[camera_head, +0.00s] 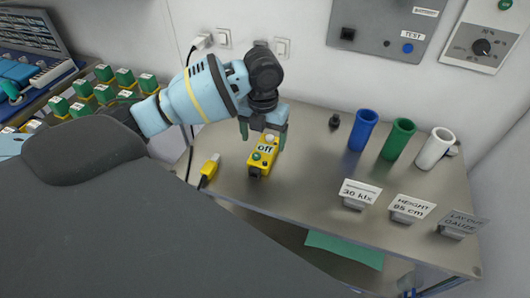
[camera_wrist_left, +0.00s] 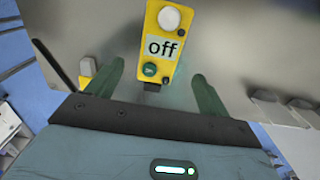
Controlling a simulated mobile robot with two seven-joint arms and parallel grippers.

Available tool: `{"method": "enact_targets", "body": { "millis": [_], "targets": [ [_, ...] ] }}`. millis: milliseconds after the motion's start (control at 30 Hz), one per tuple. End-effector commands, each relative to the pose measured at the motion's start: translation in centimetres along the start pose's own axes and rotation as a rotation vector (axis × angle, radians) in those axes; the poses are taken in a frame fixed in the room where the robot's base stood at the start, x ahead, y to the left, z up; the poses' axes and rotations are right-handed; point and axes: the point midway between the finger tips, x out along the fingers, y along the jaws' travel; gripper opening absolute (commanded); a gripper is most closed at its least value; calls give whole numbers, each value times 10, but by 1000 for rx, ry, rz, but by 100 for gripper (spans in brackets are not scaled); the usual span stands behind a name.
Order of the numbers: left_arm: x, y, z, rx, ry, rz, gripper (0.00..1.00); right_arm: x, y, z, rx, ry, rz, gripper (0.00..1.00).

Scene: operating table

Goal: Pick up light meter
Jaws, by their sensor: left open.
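The light meter (camera_head: 263,155) is a yellow box with a white dome, a small display reading "off" and a green button. It stands on the metal table. My left gripper (camera_head: 262,136) is above and around it in the head view, coming from behind. In the left wrist view the light meter (camera_wrist_left: 163,45) lies ahead, between the lines of the two green fingers of my left gripper (camera_wrist_left: 160,84). The fingers are apart, with a gap on each side, and hold nothing. My right gripper is in neither view.
A yellow plug-like piece (camera_head: 209,168) lies left of the meter. Blue (camera_head: 363,130), green (camera_head: 398,140) and white (camera_head: 433,149) cylinders stand at the right. Sign cards, including "30 klx" (camera_head: 360,194), line the front right. A dark cushioned surface (camera_head: 120,220) fills the lower left.

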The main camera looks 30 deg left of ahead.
Motion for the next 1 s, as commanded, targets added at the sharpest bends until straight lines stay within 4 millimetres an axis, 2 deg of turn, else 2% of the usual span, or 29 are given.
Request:
{"method": "enact_targets", "body": {
  "millis": [67,267,600,900,933,1000],
  "targets": [
    [9,0,-1,0,3,1,80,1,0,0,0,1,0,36],
    [14,0,1,-1,1,0,80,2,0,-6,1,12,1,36],
    [56,2,8,0,2,1,80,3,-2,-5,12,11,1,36],
    [61,2,8,0,-1,0,80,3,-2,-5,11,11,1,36],
    [61,2,8,0,-1,0,79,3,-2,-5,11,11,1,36],
    [61,2,8,0,-1,0,70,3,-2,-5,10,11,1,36]
  ]
}}
